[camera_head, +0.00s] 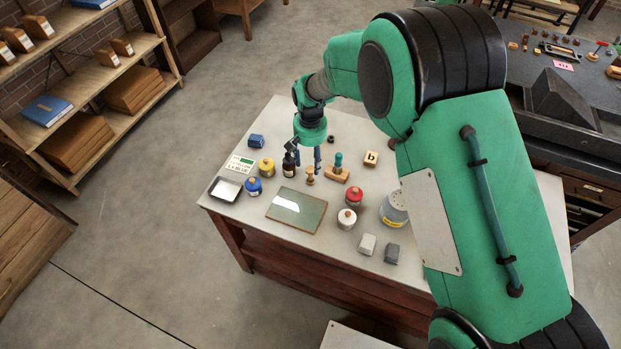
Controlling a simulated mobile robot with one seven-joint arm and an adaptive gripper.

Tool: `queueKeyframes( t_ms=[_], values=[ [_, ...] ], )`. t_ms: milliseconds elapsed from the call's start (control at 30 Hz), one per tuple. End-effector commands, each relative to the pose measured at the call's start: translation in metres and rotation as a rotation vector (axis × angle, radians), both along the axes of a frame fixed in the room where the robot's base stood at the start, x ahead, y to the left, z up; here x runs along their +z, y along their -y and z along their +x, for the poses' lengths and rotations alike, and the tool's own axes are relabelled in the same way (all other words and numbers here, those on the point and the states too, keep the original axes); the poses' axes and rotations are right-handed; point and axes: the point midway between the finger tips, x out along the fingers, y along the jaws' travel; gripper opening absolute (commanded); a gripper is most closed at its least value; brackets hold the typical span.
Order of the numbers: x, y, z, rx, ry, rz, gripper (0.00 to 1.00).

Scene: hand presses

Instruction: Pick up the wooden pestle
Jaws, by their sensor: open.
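A small light-wooden upright piece with a rounded top, which looks like the wooden pestle (310,177), stands on the white tabletop (262,132) near the middle. My gripper (307,167) points down just above and behind it. Its two dark fingers are apart, with nothing visible between them. The fingertips look close to the pestle, but I cannot tell whether they touch it or are around it. A dark bottle (289,166) stands close to the left finger.
A wooden block with a teal knob (338,168) stands close on the right. Yellow (267,167), blue (254,186) and red (354,197) jars stand around. A glass plate (296,210) lies in front. My arm hides the table's right part.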

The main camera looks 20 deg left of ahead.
Motion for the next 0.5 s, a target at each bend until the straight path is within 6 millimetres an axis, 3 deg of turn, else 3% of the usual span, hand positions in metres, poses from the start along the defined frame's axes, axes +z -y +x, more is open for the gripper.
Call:
queueKeyframes(
  t_ms=[500],
  values=[
    [-0.0075,0.0003,-0.0003,0.000,-0.001,0.000,0.51]
  ],
)
